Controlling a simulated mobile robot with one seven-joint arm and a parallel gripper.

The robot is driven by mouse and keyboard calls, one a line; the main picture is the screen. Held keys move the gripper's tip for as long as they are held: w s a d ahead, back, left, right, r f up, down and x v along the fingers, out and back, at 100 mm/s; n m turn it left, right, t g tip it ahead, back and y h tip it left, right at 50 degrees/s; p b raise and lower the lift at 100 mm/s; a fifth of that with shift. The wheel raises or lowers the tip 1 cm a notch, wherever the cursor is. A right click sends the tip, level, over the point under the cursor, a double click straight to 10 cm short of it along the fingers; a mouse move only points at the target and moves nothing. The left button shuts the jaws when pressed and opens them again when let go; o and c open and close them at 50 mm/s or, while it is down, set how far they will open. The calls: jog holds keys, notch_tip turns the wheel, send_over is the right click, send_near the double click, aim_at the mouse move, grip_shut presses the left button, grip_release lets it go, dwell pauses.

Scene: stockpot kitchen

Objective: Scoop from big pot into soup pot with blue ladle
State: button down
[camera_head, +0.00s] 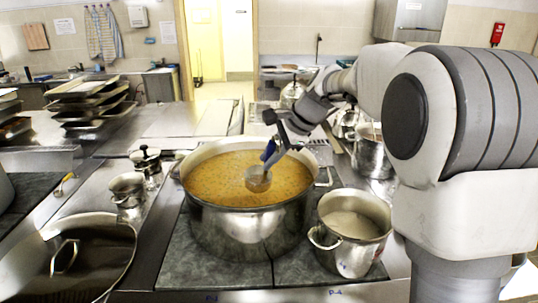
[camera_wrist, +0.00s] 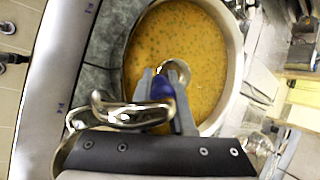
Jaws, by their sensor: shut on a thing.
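The big pot (camera_head: 235,222) stands on the dark stove top, nearly full of orange-yellow soup with green bits; it also shows in the wrist view (camera_wrist: 237,75). My gripper (camera_head: 275,143) is above the right part of the big pot and shut on the blue ladle (camera_head: 268,151). The ladle's metal bowl (camera_head: 258,180) hangs down at the soup surface; I cannot tell whether it dips in. In the wrist view the blue handle (camera_wrist: 162,88) is between my gripper's fingers (camera_wrist: 165,90). The soup pot (camera_head: 350,250) stands right of the big pot, with pale contents or a pale inside.
A large lid (camera_head: 85,255) lies at the front left. Small lidded pots (camera_head: 128,188) stand left of the big pot. Another steel pot (camera_head: 372,155) stands behind the soup pot. Stacked trays (camera_head: 90,98) are at the back left. The counter behind the big pot has free room.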

aim_at(265, 178)
notch_tip(265, 178, down, 10)
jog(key=b, duration=0.6)
jog(key=shift+f, duration=0.15)
jog(key=shift+w+p, duration=0.1)
jog(key=shift+p, duration=0.25)
dwell(1.0)
jog(key=r+p, duration=0.1)
jog(key=p, duration=0.2)
jog(key=shift+w+a+g+p, duration=0.15)
jog(key=shift+w+g+p, duration=0.15)
jog(key=shift+w+p, duration=0.1)
jog(key=shift+w+r+p, duration=0.1)
jog(key=shift+w+p, duration=0.05)
jog(key=shift+p, duration=0.5)
jog(key=w+g+p, duration=0.1)
jog(key=p, duration=0.3)
jog(key=w+r+p, duration=0.1)
jog(key=p, duration=0.4)
jog(key=shift+a+r+m+g+h, duration=0.2)
jog(key=shift+a+m+g+h, duration=0.1)
jog(key=shift+a+g+h, duration=0.1)
jog(key=shift+w+p, duration=0.1)
jog(key=shift+p, duration=0.25)
